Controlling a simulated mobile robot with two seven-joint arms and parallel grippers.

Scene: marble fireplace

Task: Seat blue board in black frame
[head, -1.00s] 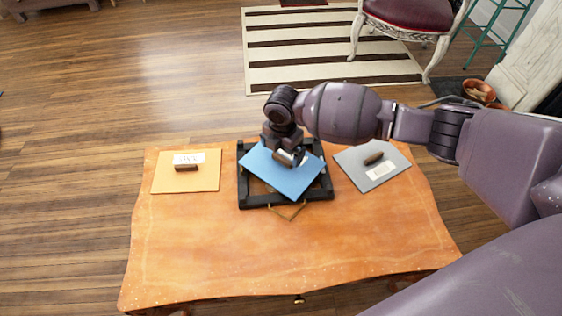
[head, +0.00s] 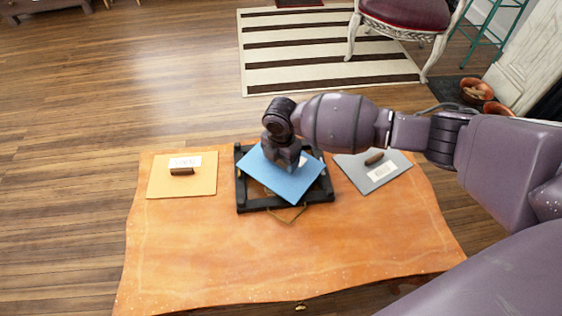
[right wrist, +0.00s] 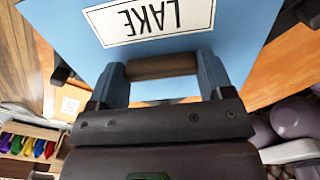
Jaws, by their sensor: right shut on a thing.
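The blue board (head: 284,188) lies over the black frame (head: 243,199) on the table in the head view. It is turned relative to the frame, and its corners reach over the frame's sides. My right gripper (head: 287,164) is above the board. In the right wrist view the gripper (right wrist: 162,70) is shut on the board's brown handle (right wrist: 162,66). The blue board (right wrist: 255,25) there carries a white label reading LAKE (right wrist: 150,18). The frame's inside is mostly hidden under the board. My left gripper is not in view.
A yellow board (head: 183,186) with a handle and label lies left of the frame. A grey board (head: 364,174) with a handle lies to the right. The front of the orange table (head: 280,255) is clear. A striped rug (head: 320,55) and a chair (head: 408,15) are beyond the table.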

